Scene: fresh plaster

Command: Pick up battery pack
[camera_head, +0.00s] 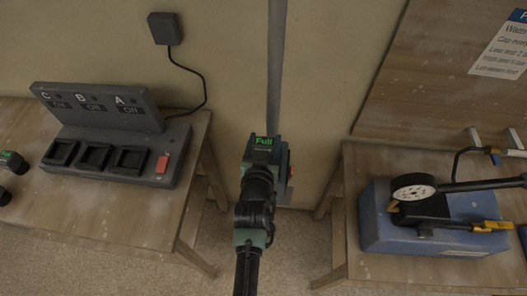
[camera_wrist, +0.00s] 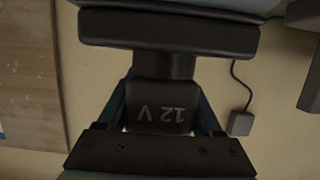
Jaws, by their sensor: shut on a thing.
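A dark battery pack (camera_head: 264,143) with a green "Full" display is at the end of my arm in the head view, in front of the wall between the two tables. My gripper (camera_head: 262,163) is shut on it and holds it clear of both tables. In the wrist view the battery pack (camera_wrist: 165,112) shows a dark block marked "12 V", upside down, between my fingers. The exact finger contact is partly hidden.
On the left table (camera_head: 100,215) stands a charger (camera_head: 120,155) with three empty-looking bays and a red switch. Another item with a green display (camera_head: 12,161) is at the left edge. The right table (camera_head: 370,265) holds a blue case (camera_head: 378,225) and a gauge (camera_head: 413,188).

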